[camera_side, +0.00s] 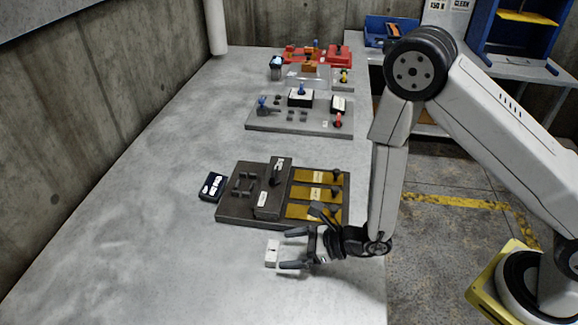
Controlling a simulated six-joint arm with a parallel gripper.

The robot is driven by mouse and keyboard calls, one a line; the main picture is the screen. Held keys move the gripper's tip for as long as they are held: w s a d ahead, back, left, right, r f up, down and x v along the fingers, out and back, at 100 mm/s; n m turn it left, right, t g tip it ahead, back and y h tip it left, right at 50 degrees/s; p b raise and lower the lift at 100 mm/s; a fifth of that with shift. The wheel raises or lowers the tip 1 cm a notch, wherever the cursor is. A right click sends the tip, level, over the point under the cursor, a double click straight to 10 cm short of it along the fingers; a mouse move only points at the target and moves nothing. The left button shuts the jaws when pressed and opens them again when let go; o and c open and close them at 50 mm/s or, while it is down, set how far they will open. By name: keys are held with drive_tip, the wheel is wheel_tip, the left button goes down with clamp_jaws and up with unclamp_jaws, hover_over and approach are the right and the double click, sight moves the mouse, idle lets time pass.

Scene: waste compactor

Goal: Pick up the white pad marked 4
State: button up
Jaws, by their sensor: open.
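A small white pad (272,253) lies on the grey table in front of the dark brown board. A small dark mark shows on it, but it is too small to read as a 4. My gripper (288,249) is low over the table with its fingers pointing left. It is open. The pad sits at the fingertips, its right part close to the gap between them. I cannot tell whether the fingers touch it.
The dark board (232,208) with yellow panels stands just behind my gripper. A small black box (213,186) lies left of it. A grey board (262,121) with knobs and red items (340,55) are farther back. The table's left side is clear.

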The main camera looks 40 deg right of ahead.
sight(271, 250)
drive_tip(key=shift+w+a, duration=0.1)
drive_tip(key=shift+x, duration=2.45)
drive_tip(key=shift+a, duration=0.1)
drive_tip(key=c, duration=1.1)
drive_tip(key=shift+o, duration=0.2)
drive_tip(key=shift+r, duration=0.15)
drive_tip(key=shift+r, duration=4.85)
